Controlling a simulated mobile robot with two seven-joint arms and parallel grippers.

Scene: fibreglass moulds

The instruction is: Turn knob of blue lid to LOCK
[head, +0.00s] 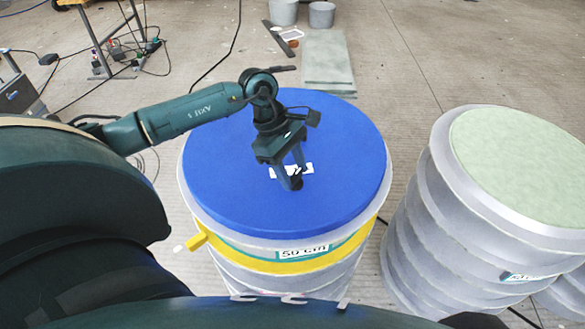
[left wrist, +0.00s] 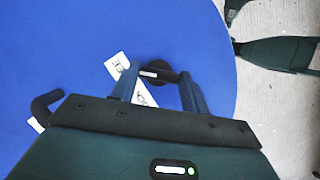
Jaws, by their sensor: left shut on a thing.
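The blue lid (head: 235,150) covers the top of a ribbed grey drum in the head view and fills much of the left wrist view (left wrist: 60,60). A small dark knob (left wrist: 157,72) stands on the lid; in the head view the fingers mostly hide it. My left gripper (head: 293,180) reaches down over the lid and is shut on the knob, with a finger on either side (left wrist: 160,85). White labels (left wrist: 118,66) lie beside the knob, partly covered by the fingers; I cannot read which setting the knob points to. My right gripper is not in view.
A yellow band (head: 300,263) with a "50 cm" label circles the drum below the lid. Another ribbed drum with a pale green top (head: 525,165) stands close on the right. Grey buckets (head: 321,14) and a flat board (head: 328,60) lie behind. Cables cross the floor at the left.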

